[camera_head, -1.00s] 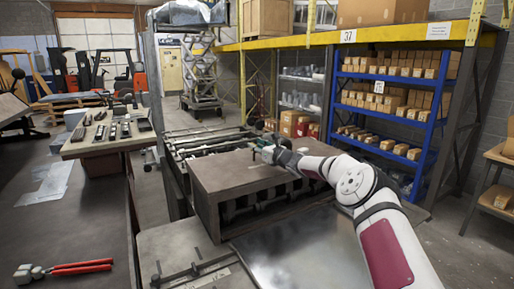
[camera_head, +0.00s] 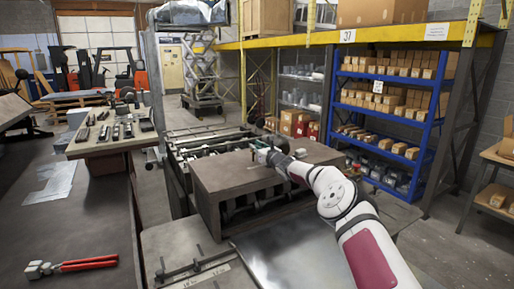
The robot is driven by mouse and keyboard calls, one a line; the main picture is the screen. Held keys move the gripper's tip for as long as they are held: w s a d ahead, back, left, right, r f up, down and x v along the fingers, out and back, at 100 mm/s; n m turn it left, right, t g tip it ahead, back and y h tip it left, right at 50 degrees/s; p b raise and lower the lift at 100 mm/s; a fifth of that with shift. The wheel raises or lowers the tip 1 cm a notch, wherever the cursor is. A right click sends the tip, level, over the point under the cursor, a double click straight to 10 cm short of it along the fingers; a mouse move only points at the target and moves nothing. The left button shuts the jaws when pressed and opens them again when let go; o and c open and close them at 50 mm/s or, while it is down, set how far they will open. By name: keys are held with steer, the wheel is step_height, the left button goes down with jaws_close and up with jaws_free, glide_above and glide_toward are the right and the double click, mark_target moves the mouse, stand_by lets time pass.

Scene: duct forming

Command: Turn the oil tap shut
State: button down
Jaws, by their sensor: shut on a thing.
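My gripper (camera_head: 260,155) is at the end of my white and dark red arm, over the far part of the top of a brown box-shaped machine housing (camera_head: 226,177). It is small in the view and its fingers are hard to make out. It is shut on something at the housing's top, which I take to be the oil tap. The tap itself is mostly hidden by the gripper, so its angle cannot be told.
A shiny metal sheet (camera_head: 290,255) lies in front of the housing. Red-handled pliers (camera_head: 80,265) lie on the dark bench (camera_head: 60,225) at left. A small table (camera_head: 110,147) holds several dark tools. Blue shelves (camera_head: 385,120) with boxes stand behind my arm at right.

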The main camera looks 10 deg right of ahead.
steer(key=shift+a+f, duration=0.1)
steer(key=shift+a, duration=0.4)
steer(key=c, duration=1.7)
jaws_free()
steer(key=shift+s, duration=0.1)
steer(key=shift+d, duration=0.25)
steer(key=shift+s+d+f, duration=0.15)
steer(key=shift+s+d, duration=0.3)
steer(key=shift+a+v, duration=0.15)
steer(key=shift+v, duration=2.55)
steer(key=shift+a+v, duration=0.1)
steer(key=shift+v, duration=2.6)
steer(key=shift+s, duration=0.1)
